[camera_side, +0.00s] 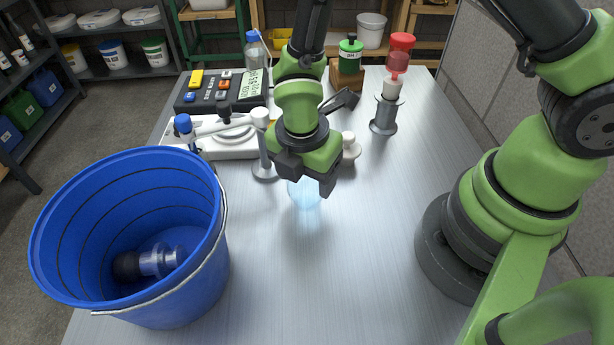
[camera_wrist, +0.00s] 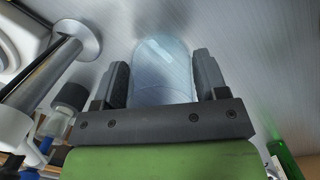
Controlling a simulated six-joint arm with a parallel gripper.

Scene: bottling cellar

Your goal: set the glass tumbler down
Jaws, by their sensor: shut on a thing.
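The glass tumbler (camera_side: 305,194) is clear with a pale blue tint. My gripper (camera_side: 308,180) is shut on it, and the jaws cover its upper part in the side view. In the wrist view the tumbler (camera_wrist: 162,72) lies between the two dark fingers (camera_wrist: 161,82). The tumbler's lower end is close to the metal table top (camera_side: 330,270). I cannot tell whether it touches the table.
A blue bucket (camera_side: 205,250) with a dark-ended object inside stands at the left. A metal post with a round base (camera_side: 265,172) stands just left of my gripper. A metal stand (camera_side: 384,116) is behind right. The table's front middle is clear.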

